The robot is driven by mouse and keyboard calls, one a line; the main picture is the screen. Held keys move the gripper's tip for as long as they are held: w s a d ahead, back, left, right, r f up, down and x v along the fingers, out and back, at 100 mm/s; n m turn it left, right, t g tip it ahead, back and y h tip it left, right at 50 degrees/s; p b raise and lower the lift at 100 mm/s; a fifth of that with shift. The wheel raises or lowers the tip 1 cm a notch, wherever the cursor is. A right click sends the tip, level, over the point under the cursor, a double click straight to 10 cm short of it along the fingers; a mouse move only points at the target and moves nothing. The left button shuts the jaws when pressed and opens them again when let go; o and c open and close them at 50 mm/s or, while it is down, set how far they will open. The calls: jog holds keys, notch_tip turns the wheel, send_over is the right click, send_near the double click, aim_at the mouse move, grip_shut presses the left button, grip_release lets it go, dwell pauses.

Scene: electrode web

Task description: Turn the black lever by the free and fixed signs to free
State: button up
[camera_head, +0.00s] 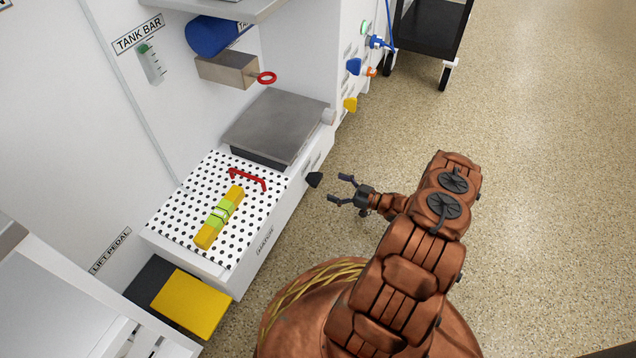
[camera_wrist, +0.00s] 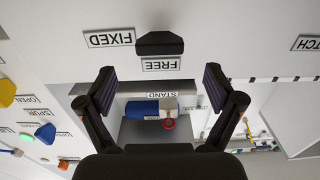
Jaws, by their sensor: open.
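The black lever (camera_head: 314,180) sticks out from the front of the white cabinet. In the wrist view the lever (camera_wrist: 160,43) is a dark bar lying crosswise. The FIXED sign (camera_wrist: 110,38) is to its left and the FREE sign (camera_wrist: 162,64) is just below it, both lettered upside down. Which sign the lever points to I cannot tell. My gripper (camera_head: 339,188) is open and empty, a short gap to the right of the lever and facing it. In the wrist view its fingertips (camera_wrist: 160,80) are spread wide, lower than the lever, with nothing between them.
Behind the lever is a dotted white worktop (camera_head: 180,215) with a red handle (camera_head: 247,178) and a yellow-green bar (camera_head: 219,217). A grey metal plate (camera_head: 277,122) lies beyond. Coloured knobs (camera_head: 353,67) stick out farther along the front.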

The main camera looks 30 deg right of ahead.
aim_at(320, 180)
jog(key=b+x, duration=0.2)
jog(key=x, duration=0.5)
jog(key=shift+w+b, duration=0.1)
jog(key=shift+b, duration=0.25)
jog(key=c, duration=1.2)
jog(key=shift+o, duration=0.2)
jog(key=shift+r, duration=0.1)
